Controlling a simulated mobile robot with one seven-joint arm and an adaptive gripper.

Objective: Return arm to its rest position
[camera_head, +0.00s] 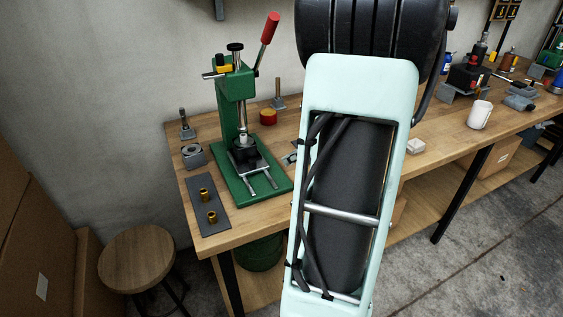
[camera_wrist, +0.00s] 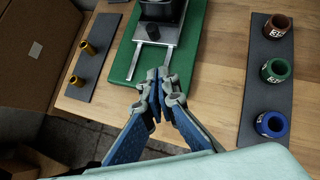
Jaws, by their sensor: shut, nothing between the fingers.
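My gripper (camera_wrist: 158,76) shows in the wrist view, with its blue and grey fingers closed together and nothing between them. Its tips lie in front of the front end of the green press base (camera_wrist: 192,55) and its metal rails; the exact height above them cannot be told. In the head view a large mint-green part of my arm (camera_head: 403,130) stands upright across the middle and hides part of the bench. My gripper does not show in the head view.
A green press (camera_head: 236,95) with a red-handled lever stands on the wooden bench (camera_head: 240,232). A dark mat (camera_head: 207,218) with brass bushings lies to its left. A stool (camera_head: 137,257) and cardboard boxes (camera_head: 35,235) stand at left.

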